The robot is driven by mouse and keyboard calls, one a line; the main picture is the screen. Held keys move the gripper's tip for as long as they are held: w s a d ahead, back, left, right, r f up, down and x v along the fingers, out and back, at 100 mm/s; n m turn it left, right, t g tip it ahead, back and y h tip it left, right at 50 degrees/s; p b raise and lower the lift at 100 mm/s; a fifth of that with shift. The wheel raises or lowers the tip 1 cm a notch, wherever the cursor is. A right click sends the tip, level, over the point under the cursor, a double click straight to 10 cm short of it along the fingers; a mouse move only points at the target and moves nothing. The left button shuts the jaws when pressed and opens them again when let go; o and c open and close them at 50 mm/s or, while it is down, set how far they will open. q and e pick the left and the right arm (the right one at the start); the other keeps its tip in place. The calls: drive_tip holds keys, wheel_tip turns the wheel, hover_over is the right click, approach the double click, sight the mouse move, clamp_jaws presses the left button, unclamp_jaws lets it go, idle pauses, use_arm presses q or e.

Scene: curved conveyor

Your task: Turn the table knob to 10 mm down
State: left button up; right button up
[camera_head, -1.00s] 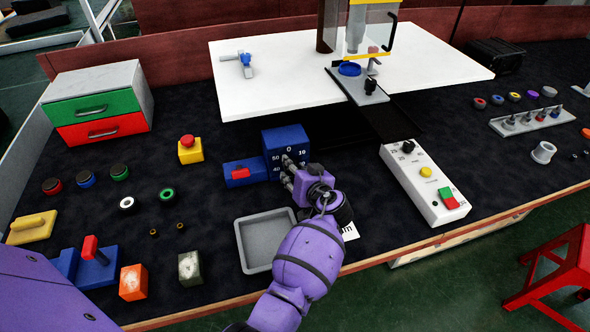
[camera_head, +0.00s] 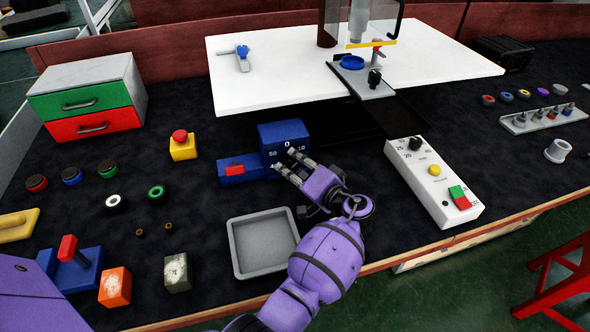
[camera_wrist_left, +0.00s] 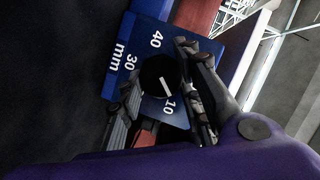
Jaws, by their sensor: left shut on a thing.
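The table knob (camera_wrist_left: 157,75) is round and black with a white pointer line, on a blue box face (camera_wrist_left: 155,18) marked in mm. In the left wrist view the pointer slants down and right, roughly toward the 10. The 30 and 40 also show; the fingers cover other marks. My right gripper is not in view.
A blue switch box (camera_head: 239,162) with a red part stands left of the knob box. A grey tray (camera_head: 237,262) lies in front. A white control box (camera_head: 432,180) stands to the right. The white table (camera_head: 290,65) and a machine are behind.

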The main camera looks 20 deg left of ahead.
use_arm(q)
drive_tip(key=shift+f+m+y+b, duration=0.25)
drive_tip(key=shift+m+b, duration=0.2)
drive_tip(key=shift+m, duration=0.35)
drive_tip(key=shift+d+m+y, duration=0.1)
drive_tip(key=shift+m+y, duration=0.25)
drive_tip(key=shift+m, duration=0.05)
drive_tip(key=o, duration=1.1)
drive_tip(key=shift+r, duration=0.1)
